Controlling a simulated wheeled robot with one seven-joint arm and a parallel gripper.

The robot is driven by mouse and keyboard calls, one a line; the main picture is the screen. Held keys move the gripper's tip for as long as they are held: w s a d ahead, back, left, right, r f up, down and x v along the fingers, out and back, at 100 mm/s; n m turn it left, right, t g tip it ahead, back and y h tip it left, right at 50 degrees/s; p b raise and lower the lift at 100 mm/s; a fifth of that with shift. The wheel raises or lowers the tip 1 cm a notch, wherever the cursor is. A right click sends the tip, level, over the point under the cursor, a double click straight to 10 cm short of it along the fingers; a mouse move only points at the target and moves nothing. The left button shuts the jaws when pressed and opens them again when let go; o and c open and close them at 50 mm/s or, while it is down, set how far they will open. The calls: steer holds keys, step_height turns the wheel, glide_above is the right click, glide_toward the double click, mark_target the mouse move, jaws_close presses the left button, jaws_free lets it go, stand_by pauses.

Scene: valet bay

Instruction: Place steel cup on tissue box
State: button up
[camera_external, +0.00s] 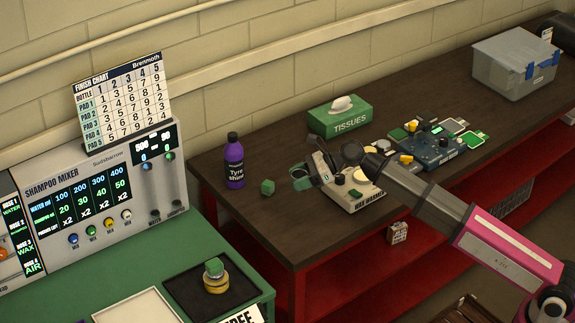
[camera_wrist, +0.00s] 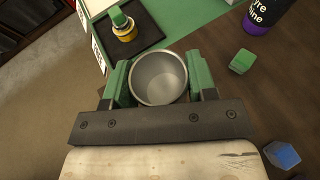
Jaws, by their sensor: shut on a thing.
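The steel cup (camera_wrist: 160,80) sits between the green fingers of my gripper (camera_wrist: 160,84) in the wrist view. I look into its open, empty mouth. In the external view my gripper (camera_external: 301,179) is shut on the cup above the near-left part of the dark table, left of the wax warmer; the cup is mostly hidden there. The green tissue box (camera_external: 345,122), marked TISSUES, stands at the table's back near the wall, with a white tissue sticking out of its top. It is behind and to the right of my gripper, apart from it.
A purple tyre shine bottle (camera_external: 234,163) and a green cube (camera_external: 268,187) stand left of my gripper. The wax warmer (camera_external: 345,197) and blue device (camera_external: 432,148) are in front of the tissue box.

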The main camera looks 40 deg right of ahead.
steer(key=w+d+r+m+t+h, duration=0.1)
steer(key=w+d+r+m+t, duration=0.15)
steer(key=w+d, duration=1.15)
steer(key=m+t+h, duration=0.2)
glide_above(345, 113)
steer(key=f, duration=0.2)
steer(key=a+f, duration=0.1)
steer(key=f, duration=0.1)
steer(key=shift+s+f, duration=0.1)
steer(key=shift+s, duration=0.15)
steer(key=shift+w+d+f, duration=0.15)
steer(key=shift+d+f, duration=0.1)
steer(key=shift+d, duration=0.1)
steer(key=shift+f, duration=1.95)
steer(key=shift+f, duration=0.15)
steer(key=o, duration=0.9)
